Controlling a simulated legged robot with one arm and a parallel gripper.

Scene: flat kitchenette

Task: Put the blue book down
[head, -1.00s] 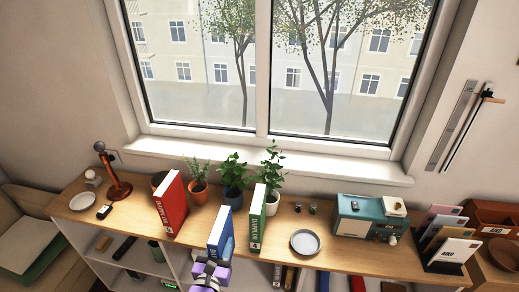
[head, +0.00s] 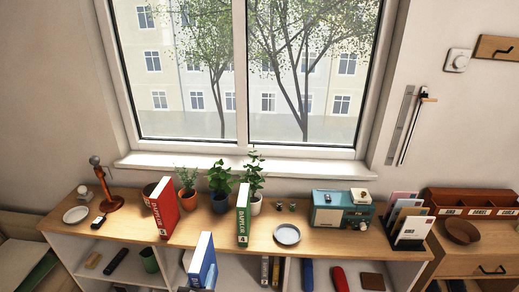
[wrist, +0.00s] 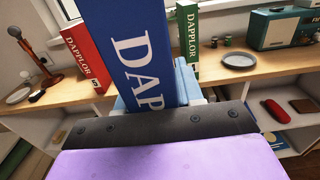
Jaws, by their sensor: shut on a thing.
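The blue book (head: 202,260) is upright in the head view, at the lower edge, in front of the shelf's front edge. In the wrist view the blue book (wrist: 135,50) fills the upper middle, its spine with white letters facing me. My gripper (wrist: 158,104) is shut on the lower part of the blue book. The book's bottom is hidden behind my gripper. On the wooden shelf top (head: 330,237), a red book (head: 164,208) stands to the left and a green book (head: 243,214) to the right, with bare wood between them.
Potted plants (head: 220,185) stand behind the gap. A grey plate (head: 287,234), a teal radio (head: 342,212) and a letter rack (head: 408,228) stand to the right. A microphone (head: 104,185) and a white plate (head: 76,214) are at the left. Open compartments lie below the top.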

